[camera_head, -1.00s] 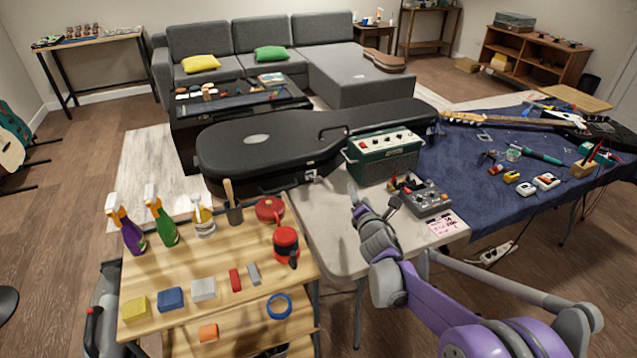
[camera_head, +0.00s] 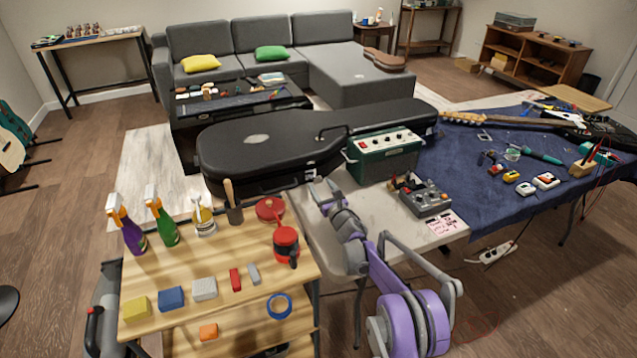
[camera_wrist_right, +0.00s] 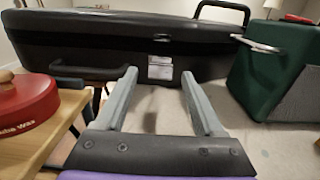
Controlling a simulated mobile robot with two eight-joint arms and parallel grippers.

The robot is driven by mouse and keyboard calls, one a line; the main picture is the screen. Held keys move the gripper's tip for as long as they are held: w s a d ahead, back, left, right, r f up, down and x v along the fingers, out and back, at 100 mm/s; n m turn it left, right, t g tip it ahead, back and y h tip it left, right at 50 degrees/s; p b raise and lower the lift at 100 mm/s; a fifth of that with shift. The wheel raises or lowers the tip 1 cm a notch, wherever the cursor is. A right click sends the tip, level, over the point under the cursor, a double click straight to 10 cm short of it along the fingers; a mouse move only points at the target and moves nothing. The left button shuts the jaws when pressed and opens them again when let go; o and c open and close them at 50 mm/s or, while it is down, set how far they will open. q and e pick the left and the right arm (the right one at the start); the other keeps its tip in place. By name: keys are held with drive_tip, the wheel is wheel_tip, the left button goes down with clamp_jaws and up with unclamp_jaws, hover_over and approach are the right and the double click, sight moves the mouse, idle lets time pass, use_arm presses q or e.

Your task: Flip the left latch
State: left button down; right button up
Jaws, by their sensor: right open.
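The black guitar case (camera_head: 265,155) lies on the table behind the tool cart and also fills the upper part of the right wrist view (camera_wrist_right: 95,40). A small silver latch (camera_wrist_right: 160,68) is on its front side, seen in the wrist view between my fingertips. I cannot tell whether it is flipped. My right gripper (camera_head: 320,186) is open and empty, just in front of the case; its two grey fingers (camera_wrist_right: 158,75) point at the latch, with no contact visible. My left gripper is not in view.
A green amplifier (camera_head: 383,160) stands right of the gripper, with a grey pedal device (camera_head: 432,203) in front of it. The wooden cart (camera_head: 200,265) is to the left, with a red round tin (camera_head: 269,209) near the gripper. Bare table lies below the gripper.

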drive_tip(key=shift+x, duration=1.25)
drive_tip(key=shift+c, duration=0.2)
clamp_jaws()
idle(0.4)
